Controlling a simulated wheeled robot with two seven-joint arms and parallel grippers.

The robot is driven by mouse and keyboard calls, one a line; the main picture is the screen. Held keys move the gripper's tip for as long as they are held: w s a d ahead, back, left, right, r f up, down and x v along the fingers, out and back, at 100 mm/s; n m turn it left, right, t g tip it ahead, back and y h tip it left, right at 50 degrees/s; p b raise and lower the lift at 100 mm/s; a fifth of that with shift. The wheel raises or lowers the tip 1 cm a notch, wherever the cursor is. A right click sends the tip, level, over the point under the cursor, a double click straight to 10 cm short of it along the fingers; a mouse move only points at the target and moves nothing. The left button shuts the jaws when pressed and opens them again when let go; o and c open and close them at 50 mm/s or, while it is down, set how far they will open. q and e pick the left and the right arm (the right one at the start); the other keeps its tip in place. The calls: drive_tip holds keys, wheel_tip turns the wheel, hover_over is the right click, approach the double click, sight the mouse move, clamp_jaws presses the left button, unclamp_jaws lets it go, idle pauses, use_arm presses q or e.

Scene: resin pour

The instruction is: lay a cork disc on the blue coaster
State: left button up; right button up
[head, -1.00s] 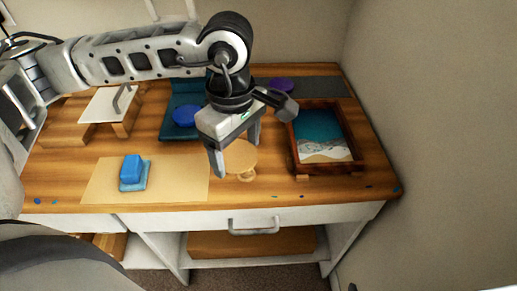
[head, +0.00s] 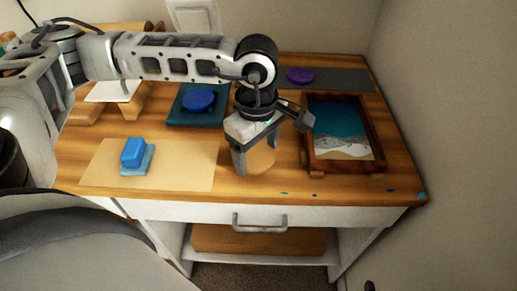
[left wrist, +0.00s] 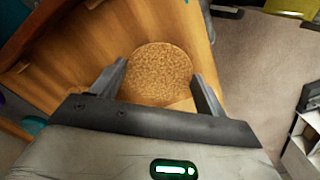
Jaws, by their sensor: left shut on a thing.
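My left gripper (head: 256,152) points down over the front right part of the worktop. It is shut on a round tan cork disc (head: 262,159), which sits between the two fingers. The speckled cork disc (left wrist: 158,72) also fills the space between the fingers in the left wrist view. Whether the disc is clear of what lies under it, I cannot tell. The blue coaster (head: 199,101) is a round blue disc on a dark teal mat, behind and left of my left gripper. Its visible top is bare. My right gripper is not in view.
A wooden-framed tray with a sea picture (head: 308,165) stands close on the right. A purple disc (head: 300,75) lies on a grey mat (head: 350,78) behind.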

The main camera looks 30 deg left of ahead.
sight(257, 157)
use_arm(q)
drive_tip(key=shift+f+b, duration=0.3)
drive_tip(key=o, duration=1)
drive_tip(key=shift+r, duration=0.15)
drive_tip(key=shift+c, duration=0.2)
wheel_tip(257, 157, up, 12)
drive_tip(key=p, duration=0.1)
drive_tip(key=shift+r, duration=0.2)
